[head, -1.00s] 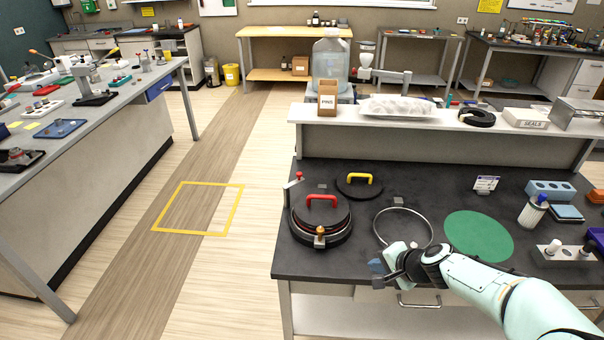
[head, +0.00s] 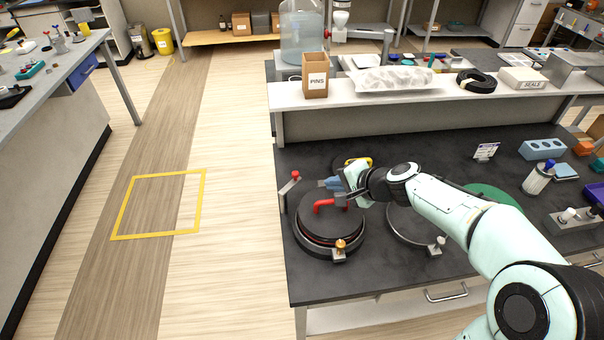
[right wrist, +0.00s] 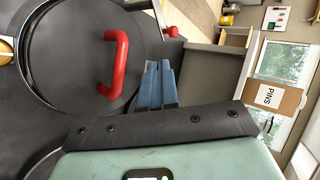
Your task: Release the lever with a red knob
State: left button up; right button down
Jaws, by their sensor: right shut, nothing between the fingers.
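The lever with a red knob (head: 295,175) stands upright at the back left rim of the round port. The knob also shows at the top of the right wrist view (right wrist: 172,31). A black lid with a red handle (head: 322,207) sits in the port, and the handle is large in the right wrist view (right wrist: 121,65). A brass knob (head: 340,244) is on the port's front rim. My right gripper (head: 328,183) is shut and empty above the lid's back edge, right of the lever and apart from it. Its blue fingers (right wrist: 158,84) are together. My left gripper is out of view.
A lid with a yellow handle (head: 358,161) is partly hidden behind my right gripper. An empty ring (head: 393,233) lies under my right forearm. A raised shelf with a PINS box (head: 315,76) runs behind. The bench left of the port is a narrow strip.

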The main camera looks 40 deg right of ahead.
jog(key=b, duration=0.1)
send_near(298, 176)
jog(key=f, duration=0.1)
jog(key=w+f, duration=0.1)
jog(key=f, duration=0.1)
jog(key=shift+a+f, duration=0.1)
jog(key=shift+f, duration=0.2)
jog(key=w, duration=0.1)
jog(key=w+p, duration=0.1)
jog(key=w, duration=0.1)
jog(key=shift+w+a+f, duration=0.1)
jog(key=shift+a, duration=0.1)
jog(key=shift+w+f, duration=0.15)
jog(key=shift+w, duration=0.4)
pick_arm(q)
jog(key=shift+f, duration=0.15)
pick_arm(e)
jog(key=shift+s, duration=0.15)
